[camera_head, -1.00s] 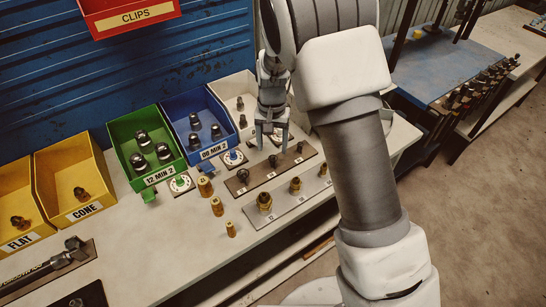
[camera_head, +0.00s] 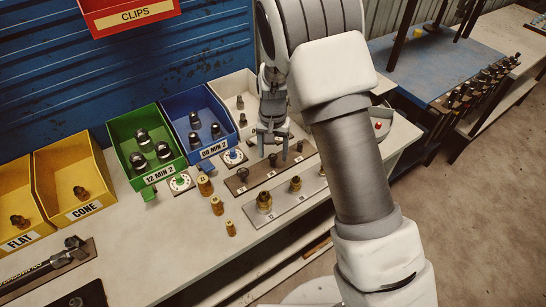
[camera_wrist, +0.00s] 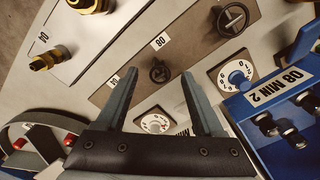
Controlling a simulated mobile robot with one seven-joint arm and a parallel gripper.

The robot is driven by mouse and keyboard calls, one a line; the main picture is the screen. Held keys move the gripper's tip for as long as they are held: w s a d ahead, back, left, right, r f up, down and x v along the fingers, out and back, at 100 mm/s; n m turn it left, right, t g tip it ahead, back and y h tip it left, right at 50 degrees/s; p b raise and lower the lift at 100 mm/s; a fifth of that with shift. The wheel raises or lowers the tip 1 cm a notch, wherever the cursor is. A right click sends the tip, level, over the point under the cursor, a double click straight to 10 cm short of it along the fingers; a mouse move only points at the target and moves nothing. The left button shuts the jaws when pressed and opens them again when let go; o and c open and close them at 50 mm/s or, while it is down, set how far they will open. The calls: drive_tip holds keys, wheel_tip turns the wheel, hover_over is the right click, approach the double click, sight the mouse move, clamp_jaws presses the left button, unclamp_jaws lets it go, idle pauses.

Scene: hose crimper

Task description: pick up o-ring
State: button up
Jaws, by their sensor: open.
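Dark ring-like parts, which look like the o-rings, sit along a grey-brown plate. One dark o-ring (camera_wrist: 160,71) shows between my open fingertips in the wrist view, beside a label reading 08. A larger dark ring with a crossbar (camera_wrist: 233,18) lies further along the plate. In the head view the dark parts (camera_head: 243,175) stand in a row on the plate. My gripper (camera_wrist: 153,77) is open and empty above the plate. It also shows in the head view (camera_head: 272,150), and its fingers partly hide the plate there. I cannot tell the exact height gap.
A light plate with brass fittings (camera_head: 264,201) lies in front. Loose brass fittings (camera_head: 217,205) stand to the left. Blue (camera_head: 193,112), green (camera_head: 122,132) and white (camera_head: 222,85) bins stand behind. A white dial (camera_wrist: 154,123) is near my fingers in the wrist view.

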clamp_jaws()
idle(0.4)
idle(1.1)
